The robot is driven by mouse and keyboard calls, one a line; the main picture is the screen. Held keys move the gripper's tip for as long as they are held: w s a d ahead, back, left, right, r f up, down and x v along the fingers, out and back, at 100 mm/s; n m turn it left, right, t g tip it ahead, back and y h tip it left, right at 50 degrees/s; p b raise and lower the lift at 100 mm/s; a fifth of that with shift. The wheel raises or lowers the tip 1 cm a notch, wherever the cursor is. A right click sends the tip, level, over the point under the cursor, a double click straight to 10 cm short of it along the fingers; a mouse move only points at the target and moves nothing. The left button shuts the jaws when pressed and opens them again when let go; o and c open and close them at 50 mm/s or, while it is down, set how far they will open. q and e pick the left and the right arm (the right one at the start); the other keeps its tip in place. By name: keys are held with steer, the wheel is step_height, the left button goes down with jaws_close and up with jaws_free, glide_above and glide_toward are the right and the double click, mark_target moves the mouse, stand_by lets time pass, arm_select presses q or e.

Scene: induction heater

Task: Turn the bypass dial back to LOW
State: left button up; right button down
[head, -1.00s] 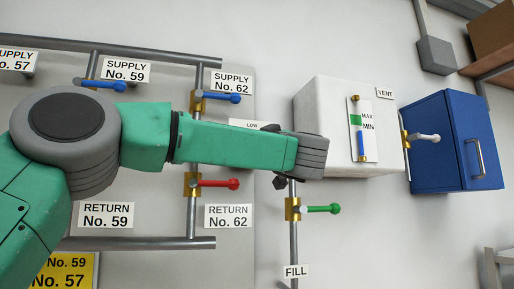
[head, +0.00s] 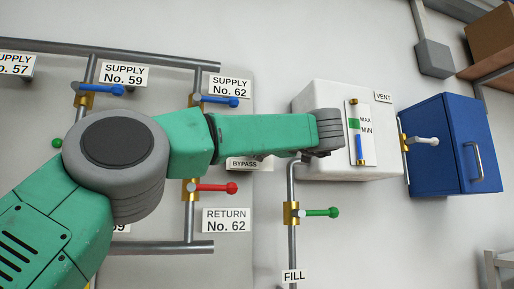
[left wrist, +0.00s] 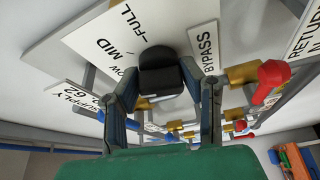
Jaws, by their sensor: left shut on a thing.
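The bypass dial's black knob (left wrist: 160,75) sits between the two fingers of my left gripper (left wrist: 165,95) in the left wrist view, and the fingers are shut on it. The white dial plate (left wrist: 85,45) behind it reads FULL and MID, with LOW partly covered by the gripper. I cannot tell where the knob points. The BYPASS label (left wrist: 206,47) is beside the knob and also shows below my arm in the head view (head: 244,163). In the head view my arm hides the dial and the gripper. My right gripper is not in view.
A red-handled valve (head: 213,187) is below my forearm, and a blue-handled one (head: 217,101) is above it. A green-handled valve (head: 318,212) is on the fill pipe. My wrist overlaps the white tank (head: 380,150). A blue cabinet (head: 450,145) stands to the right.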

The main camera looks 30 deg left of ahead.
arm_select(q)
steer(key=shift+f+n+h, duration=0.25)
steer(key=shift+n+h, duration=0.05)
steer(key=shift+n, duration=0.7)
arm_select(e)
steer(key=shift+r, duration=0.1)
arm_select(q)
steer(key=shift+f, duration=0.1)
steer(key=o, duration=1.1)
steer(key=shift+c, duration=0.2)
steer(key=shift+o, duration=0.4)
steer(key=shift+s, duration=0.1)
steer(key=shift+s+d+r, duration=0.1)
steer(key=shift+d+r, duration=0.05)
steer(key=shift+r, duration=0.05)
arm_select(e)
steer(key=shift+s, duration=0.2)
arm_select(q)
steer(key=v, duration=1.2)
steer(key=shift+d, duration=0.15)
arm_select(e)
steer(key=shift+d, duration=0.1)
